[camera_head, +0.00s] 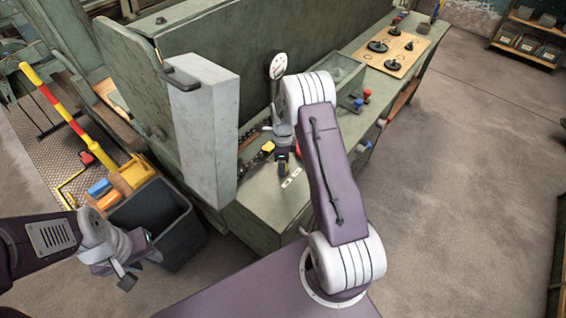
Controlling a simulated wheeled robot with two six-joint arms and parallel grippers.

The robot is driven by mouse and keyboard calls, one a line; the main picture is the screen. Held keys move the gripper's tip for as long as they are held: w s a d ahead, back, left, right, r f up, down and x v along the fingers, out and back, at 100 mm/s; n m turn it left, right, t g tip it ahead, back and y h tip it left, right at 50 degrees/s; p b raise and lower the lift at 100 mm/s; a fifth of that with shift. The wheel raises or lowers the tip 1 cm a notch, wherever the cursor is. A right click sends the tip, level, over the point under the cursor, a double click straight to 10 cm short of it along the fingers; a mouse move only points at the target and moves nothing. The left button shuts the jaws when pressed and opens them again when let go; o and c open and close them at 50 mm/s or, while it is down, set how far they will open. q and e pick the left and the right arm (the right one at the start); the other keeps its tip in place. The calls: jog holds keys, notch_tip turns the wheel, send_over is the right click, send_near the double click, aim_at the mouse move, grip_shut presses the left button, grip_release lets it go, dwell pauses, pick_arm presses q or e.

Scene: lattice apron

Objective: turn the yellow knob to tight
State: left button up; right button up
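A small yellow part (268,147), which looks like the yellow knob, shows on the green bench just left of my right gripper. It is too small for me to read its setting. My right gripper (283,166) points down over the bench top beside it, with its fingers small and partly hidden by my own wrist. I cannot tell whether they touch anything. My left gripper (139,270) is at the lower left, well away from the knob, in front of the dark bin. Its fingers are apart with nothing seen between them.
A tall grey box-like door (206,130) stands left of the knob. A round gauge (277,66) rises behind my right arm. A clear-sided box (343,78) and a wooden board (392,50) lie farther back. A dark bin (178,238) stands on the floor. Open floor lies right.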

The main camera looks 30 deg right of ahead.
grip_shut()
